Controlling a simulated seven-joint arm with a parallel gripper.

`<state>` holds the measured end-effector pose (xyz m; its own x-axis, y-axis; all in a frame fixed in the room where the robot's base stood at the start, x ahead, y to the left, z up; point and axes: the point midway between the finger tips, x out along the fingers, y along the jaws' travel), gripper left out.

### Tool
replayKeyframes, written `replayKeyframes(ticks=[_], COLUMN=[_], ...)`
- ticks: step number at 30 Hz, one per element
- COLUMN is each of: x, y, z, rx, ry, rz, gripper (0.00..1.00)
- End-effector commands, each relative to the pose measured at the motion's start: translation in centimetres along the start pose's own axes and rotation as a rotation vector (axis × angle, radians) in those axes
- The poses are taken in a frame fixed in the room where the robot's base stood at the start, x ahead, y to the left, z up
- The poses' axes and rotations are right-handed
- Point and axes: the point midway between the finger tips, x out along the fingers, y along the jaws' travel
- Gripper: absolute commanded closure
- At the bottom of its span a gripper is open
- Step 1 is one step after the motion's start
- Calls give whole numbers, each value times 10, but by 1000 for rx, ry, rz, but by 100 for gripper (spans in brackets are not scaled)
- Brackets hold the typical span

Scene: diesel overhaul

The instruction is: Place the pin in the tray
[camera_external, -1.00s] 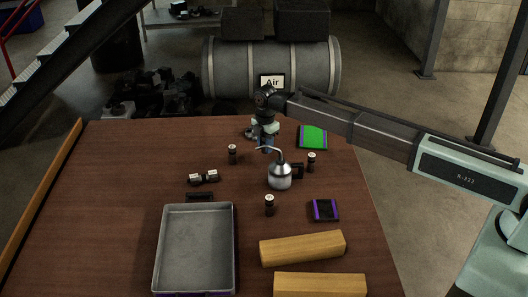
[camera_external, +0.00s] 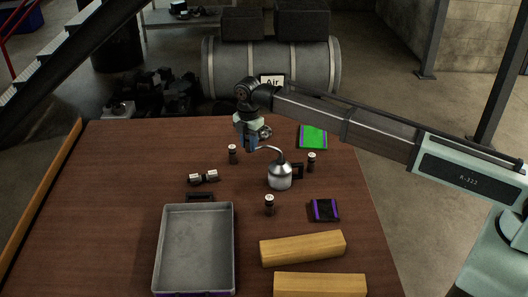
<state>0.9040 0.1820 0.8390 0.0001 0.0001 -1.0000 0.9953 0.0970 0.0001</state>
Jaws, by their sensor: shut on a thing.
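My gripper (camera_external: 250,147) is shut, fingers pointing down, above the far middle of the table. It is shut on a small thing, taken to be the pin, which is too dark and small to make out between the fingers. The grey metal tray (camera_external: 196,250) lies at the front left of the table, open and empty. My gripper is well beyond the tray and to its right.
A silver oil can (camera_external: 280,176) with a thin spout stands just right of my gripper. Dark, white-topped cylinders (camera_external: 232,154) (camera_external: 311,162) (camera_external: 269,205) stand around. A small dark part (camera_external: 203,177) lies beyond the tray. Wooden blocks (camera_external: 302,248) lie at front right.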

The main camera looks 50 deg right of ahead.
Motion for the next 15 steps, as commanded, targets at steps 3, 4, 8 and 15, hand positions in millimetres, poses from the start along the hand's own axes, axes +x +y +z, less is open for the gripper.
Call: replayKeyframes(ticks=[3, 4, 8, 15], x=[-1, -1, -2, -3], y=[-7, -9, -18, -43], z=[-52, -64, -116, -210], rx=[-60, -74, -134, -244], ry=[0, 0, 0, 1], rz=[1, 1, 2, 3], gripper=[100, 100, 100, 100])
